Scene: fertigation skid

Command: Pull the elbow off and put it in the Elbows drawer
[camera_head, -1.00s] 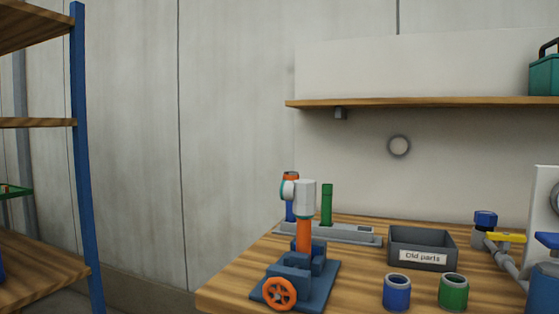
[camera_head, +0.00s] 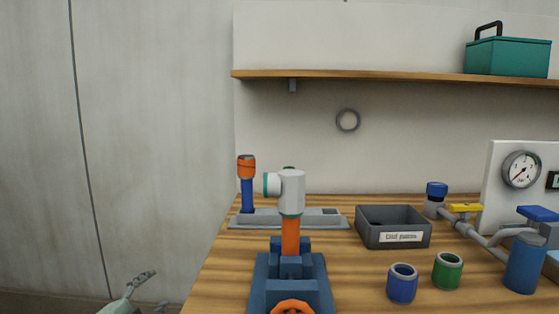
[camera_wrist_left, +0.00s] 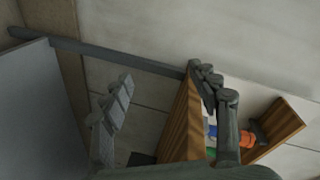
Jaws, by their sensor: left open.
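The elbow (camera_head: 291,190) is a pale grey fitting with teal rims, its side opening facing left. It sits on top of an upright orange pipe (camera_head: 290,236), which stands in a blue vise (camera_head: 262,285) with an orange handwheel at the bench's front. My left gripper (camera_head: 150,292) is open and empty at the bottom left of the head view, apart from the elbow and left of the bench. Its two spread fingers (camera_wrist_left: 165,80) show in the left wrist view with nothing held between them. No Elbows drawer shows. My right gripper is not in view.
On the wooden bench (camera_head: 345,270) are an Old parts bin (camera_head: 365,240), a blue cup (camera_head: 402,286), a green cup (camera_head: 447,272) and a grey rack (camera_head: 330,220) behind the vise. Valve piping (camera_head: 480,240) stands at right. A shelf (camera_head: 370,76) runs above.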

